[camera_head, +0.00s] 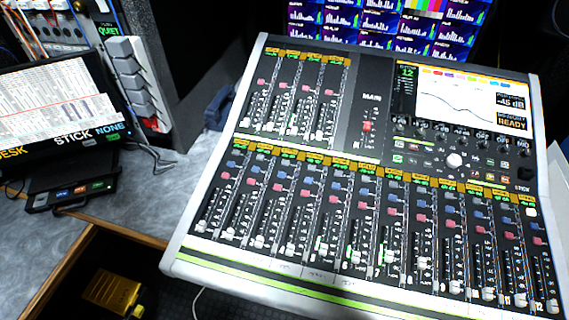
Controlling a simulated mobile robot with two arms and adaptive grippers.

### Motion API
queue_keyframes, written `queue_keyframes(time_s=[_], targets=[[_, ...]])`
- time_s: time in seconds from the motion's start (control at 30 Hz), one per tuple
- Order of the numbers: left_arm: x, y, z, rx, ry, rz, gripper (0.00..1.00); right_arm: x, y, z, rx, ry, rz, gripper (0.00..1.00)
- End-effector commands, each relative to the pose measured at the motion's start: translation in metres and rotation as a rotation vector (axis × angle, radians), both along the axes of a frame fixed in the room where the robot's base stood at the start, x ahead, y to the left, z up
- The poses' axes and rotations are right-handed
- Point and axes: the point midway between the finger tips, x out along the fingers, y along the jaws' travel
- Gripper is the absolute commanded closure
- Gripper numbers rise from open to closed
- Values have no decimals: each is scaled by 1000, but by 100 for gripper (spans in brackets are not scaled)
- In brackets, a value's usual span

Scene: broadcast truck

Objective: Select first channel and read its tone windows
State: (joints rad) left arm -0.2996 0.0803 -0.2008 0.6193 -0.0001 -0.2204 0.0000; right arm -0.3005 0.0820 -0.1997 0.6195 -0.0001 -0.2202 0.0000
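A large mixing console (220,255) fills the middle and right, tilted in the picture. Its lower bank is a row of channel strips with faders, red and blue buttons and yellow labels. The leftmost, first strip (215,205) shows no lit white button. A white button (531,212) is lit on the far right strip, which is numbered 12. The console screen (473,100) shows a curve, a green "12" at its left, and dark windows at its right reading about "-45 dB" and "READY". The small print is too fine to read. Neither gripper is in view.
A monitor (60,105) at left shows a table and the words "DESK", "STICK" and "NONE". A small black box (72,190) sits below it. A yellow object (112,293) lies in a dark recess at lower left. Multi-panel screens (375,25) stand behind the console.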

Motion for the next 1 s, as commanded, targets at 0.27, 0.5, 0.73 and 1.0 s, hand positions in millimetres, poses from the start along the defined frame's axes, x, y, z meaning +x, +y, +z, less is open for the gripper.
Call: queue_keyframes(time_s=[0.27,0.5,0.73,1.0], targets=[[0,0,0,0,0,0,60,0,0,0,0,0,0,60],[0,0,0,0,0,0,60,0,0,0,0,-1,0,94],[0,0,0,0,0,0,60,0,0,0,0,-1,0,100],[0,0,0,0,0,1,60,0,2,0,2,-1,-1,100]])
